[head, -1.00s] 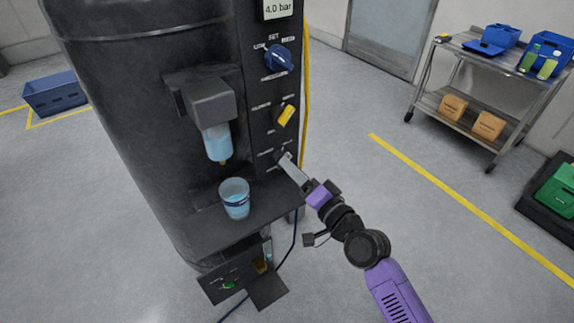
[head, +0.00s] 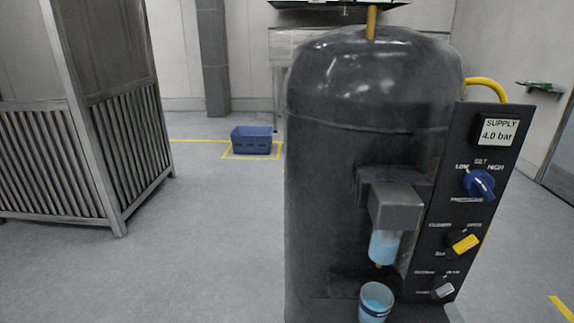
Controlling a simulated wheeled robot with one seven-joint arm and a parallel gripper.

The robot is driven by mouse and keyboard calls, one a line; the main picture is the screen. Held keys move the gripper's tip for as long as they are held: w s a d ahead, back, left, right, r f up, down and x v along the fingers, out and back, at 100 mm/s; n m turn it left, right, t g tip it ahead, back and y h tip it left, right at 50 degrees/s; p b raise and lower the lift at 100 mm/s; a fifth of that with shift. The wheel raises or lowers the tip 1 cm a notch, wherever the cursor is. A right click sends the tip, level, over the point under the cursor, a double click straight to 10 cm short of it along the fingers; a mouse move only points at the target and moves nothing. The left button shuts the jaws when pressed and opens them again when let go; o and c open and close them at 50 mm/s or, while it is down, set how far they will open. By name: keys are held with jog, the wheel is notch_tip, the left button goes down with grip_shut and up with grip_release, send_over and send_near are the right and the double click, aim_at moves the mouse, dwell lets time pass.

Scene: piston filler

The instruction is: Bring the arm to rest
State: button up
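The arm and my gripper are out of the head view now, so I cannot see whether the gripper is open or shut. The piston filler (head: 345,150) stands right of the middle, a dark rounded body with a control panel at its right. On the panel are a display (head: 499,131) reading 4.0 bar, a blue knob (head: 479,184), a yellow knob (head: 464,243) and a grey knob (head: 443,287). A cup (head: 375,303) with light blue contents stands under the nozzle (head: 383,247).
A blue crate (head: 251,140) sits on the floor at the back inside yellow lines. A slatted metal enclosure (head: 70,160) stands at the left. The floor (head: 200,240) between it and the filler is clear. A yellow hose (head: 487,84) runs behind the panel.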

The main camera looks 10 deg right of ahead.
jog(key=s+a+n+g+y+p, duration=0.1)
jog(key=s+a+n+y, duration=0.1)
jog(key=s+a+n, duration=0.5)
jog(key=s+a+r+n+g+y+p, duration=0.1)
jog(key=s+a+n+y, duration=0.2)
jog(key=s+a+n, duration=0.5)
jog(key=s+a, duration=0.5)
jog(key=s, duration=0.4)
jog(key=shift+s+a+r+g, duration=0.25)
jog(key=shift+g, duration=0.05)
